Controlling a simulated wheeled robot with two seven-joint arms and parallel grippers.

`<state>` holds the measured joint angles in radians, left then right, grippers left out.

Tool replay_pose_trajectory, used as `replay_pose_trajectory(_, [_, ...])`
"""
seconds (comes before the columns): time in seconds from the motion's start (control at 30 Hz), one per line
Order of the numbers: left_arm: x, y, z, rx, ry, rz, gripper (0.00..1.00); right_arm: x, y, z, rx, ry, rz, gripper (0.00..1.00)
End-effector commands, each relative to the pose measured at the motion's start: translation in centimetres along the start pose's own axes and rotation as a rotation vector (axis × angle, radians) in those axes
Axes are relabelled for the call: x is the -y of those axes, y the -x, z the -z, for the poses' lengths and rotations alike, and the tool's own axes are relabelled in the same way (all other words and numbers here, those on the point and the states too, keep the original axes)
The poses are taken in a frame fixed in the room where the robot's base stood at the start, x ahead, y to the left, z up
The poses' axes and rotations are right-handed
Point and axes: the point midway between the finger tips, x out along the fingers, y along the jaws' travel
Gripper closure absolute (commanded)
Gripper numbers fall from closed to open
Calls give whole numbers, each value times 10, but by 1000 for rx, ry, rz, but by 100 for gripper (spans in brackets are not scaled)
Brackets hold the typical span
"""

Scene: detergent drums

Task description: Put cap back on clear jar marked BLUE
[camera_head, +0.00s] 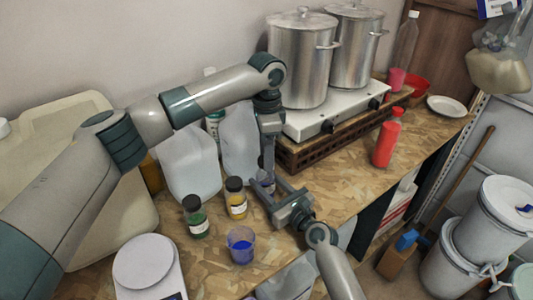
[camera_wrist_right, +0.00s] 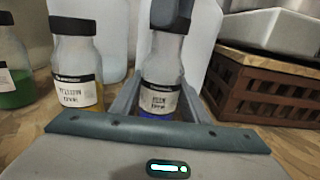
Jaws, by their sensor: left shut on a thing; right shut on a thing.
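The clear jar (camera_wrist_right: 160,98) with a white label and a little blue liquid stands upright between the fingers of my right gripper (camera_wrist_right: 160,108), which is shut on it. In the head view the jar (camera_head: 263,184) is partly hidden by both grippers. My left gripper (camera_head: 268,166) points straight down over the jar's mouth. It is shut on a dark thing, likely the black cap (camera_wrist_right: 170,14), at the top of the right wrist view. Finger and cap are hard to tell apart there, and whether the cap touches the rim cannot be told.
Black-capped jars of yellow (camera_head: 236,198) and green (camera_head: 195,216) stand to the left. A cup of blue liquid (camera_head: 240,246) and a white scale (camera_head: 148,266) are in front. Large clear jugs (camera_head: 189,165) stand behind. A hotplate (camera_head: 335,113) with steel pots is at the back right.

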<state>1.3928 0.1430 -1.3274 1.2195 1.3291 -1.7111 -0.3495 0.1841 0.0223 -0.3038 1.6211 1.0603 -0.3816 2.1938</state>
Motion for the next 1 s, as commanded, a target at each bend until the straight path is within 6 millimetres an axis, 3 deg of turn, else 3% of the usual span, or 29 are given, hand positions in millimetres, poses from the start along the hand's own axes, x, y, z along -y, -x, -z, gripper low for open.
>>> replay_pose_trajectory(1.0, [0,-11,0,0,-36,-1,86,0,0,1,-1,0,0,100])
